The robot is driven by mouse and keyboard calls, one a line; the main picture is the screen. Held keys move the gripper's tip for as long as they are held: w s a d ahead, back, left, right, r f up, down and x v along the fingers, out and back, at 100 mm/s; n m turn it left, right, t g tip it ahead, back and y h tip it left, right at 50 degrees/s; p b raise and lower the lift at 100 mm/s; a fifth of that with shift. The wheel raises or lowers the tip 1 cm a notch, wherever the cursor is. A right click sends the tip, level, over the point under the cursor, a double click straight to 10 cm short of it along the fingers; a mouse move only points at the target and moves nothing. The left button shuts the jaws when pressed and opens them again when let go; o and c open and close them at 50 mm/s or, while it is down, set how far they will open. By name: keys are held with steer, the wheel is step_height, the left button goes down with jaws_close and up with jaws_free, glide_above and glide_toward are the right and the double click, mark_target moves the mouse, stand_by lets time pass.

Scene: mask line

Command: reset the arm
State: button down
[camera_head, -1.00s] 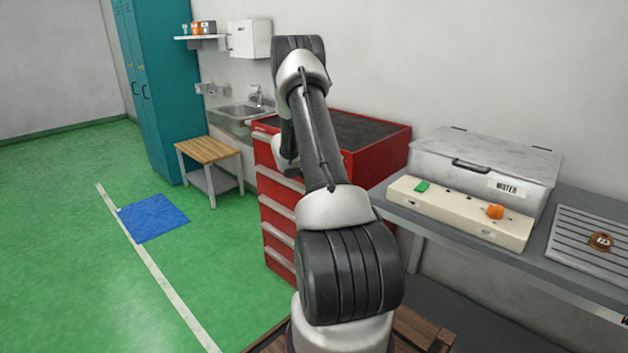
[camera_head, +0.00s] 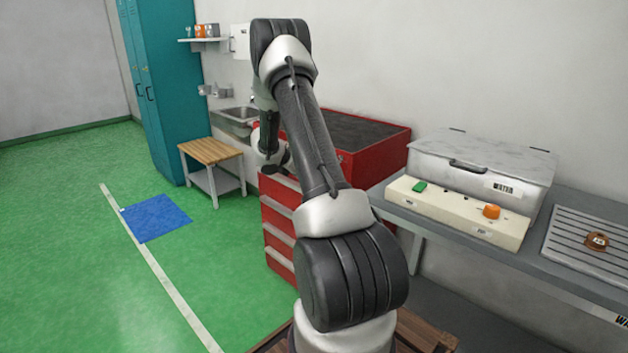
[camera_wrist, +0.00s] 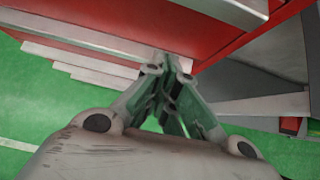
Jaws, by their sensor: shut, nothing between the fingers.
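My arm rises in the middle of the head view and bends over at the top, in front of the red drawer cabinet (camera_head: 279,226). My gripper (camera_wrist: 168,62) shows in the wrist view with its fingers together and nothing between them. The fingers point toward the red cabinet, which also shows in the wrist view (camera_wrist: 145,20). I cannot tell whether the fingertips touch it.
A grey bench at the right holds a box marked WATER (camera_head: 482,167), a cream control panel (camera_head: 455,213) with a green button and an orange knob, and a ridged tray (camera_head: 570,245). A wooden-topped stool (camera_head: 210,152) stands left of the cabinet. Green floor at the left is clear around a blue mat (camera_head: 155,218).

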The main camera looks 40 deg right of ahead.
steer(key=shift+v, duration=2.15)
steer(key=s+a+r+m+g+y, duration=0.15)
steer(key=s+a+m+g, duration=0.25)
steer(key=s+m, duration=0.7)
steer(key=s+a+r+m+t+y, duration=0.3)
steer(key=s+a+r+t, duration=0.1)
steer(key=s+a+r, duration=0.6)
steer(key=s+a+r+m+t+y, duration=0.4)
steer(key=s+a+r, duration=0.7)
steer(key=a, duration=0.6)
steer(key=s, duration=0.2)
steer(key=shift+s+a, duration=0.3)
steer(key=shift+s, duration=0.1)
